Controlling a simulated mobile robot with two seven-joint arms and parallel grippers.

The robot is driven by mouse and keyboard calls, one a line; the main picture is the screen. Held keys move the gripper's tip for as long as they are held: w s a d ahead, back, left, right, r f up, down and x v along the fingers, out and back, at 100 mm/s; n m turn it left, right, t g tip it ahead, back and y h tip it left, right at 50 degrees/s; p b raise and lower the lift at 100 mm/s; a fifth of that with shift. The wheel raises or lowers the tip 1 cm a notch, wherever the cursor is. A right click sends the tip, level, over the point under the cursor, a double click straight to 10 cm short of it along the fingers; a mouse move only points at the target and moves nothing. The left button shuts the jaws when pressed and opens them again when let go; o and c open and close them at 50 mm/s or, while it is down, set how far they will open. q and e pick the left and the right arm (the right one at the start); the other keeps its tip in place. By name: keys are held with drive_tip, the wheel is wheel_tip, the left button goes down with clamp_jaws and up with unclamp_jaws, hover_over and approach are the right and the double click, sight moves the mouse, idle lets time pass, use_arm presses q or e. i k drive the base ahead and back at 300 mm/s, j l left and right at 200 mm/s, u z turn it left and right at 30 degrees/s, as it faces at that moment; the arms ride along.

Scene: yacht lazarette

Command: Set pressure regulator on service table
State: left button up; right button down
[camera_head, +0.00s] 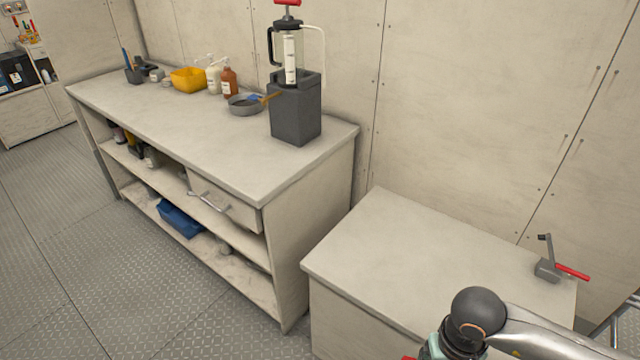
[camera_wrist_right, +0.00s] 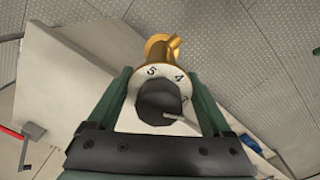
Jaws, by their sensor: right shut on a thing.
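The pressure regulator (camera_wrist_right: 158,47) is a brass fitting with a white numbered dial and a black knob. It shows in the right wrist view between the two green fingers of my right gripper (camera_wrist_right: 156,76), which is shut on it. Digits 5 and 4 are readable on the dial. In the head view my right arm comes in at the bottom right, and the regulator is not visible there. Two pale surfaces stand against the wall: a long bench (camera_head: 170,118) with shelves and a lower table (camera_head: 400,250) at right. My left gripper is not in view.
The lower table is bare except for a grey crank device with a red handle (camera_head: 570,271) at its right end. The bench holds a grey block with a hand pump (camera_head: 296,112), a bowl (camera_head: 244,106), bottles and a yellow bin (camera_head: 188,80). Its near front top is clear.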

sight(191, 125)
drive_tip(key=i+j+u, duration=0.1)
drive_tip(key=i+j, duration=0.45)
drive_tip(key=j, duration=0.35)
drive_tip(key=i+j+u, duration=0.15)
drive_tip(key=i+j, duration=0.4)
drive_tip(key=j, duration=0.35)
drive_tip(key=i+j+u, duration=0.1)
drive_tip(key=i+j, duration=0.5)
drive_tip(key=j, duration=0.2)
drive_tip(key=i+j+u, duration=0.15)
drive_tip(key=i+j, duration=0.5)
drive_tip(key=j, duration=0.1)
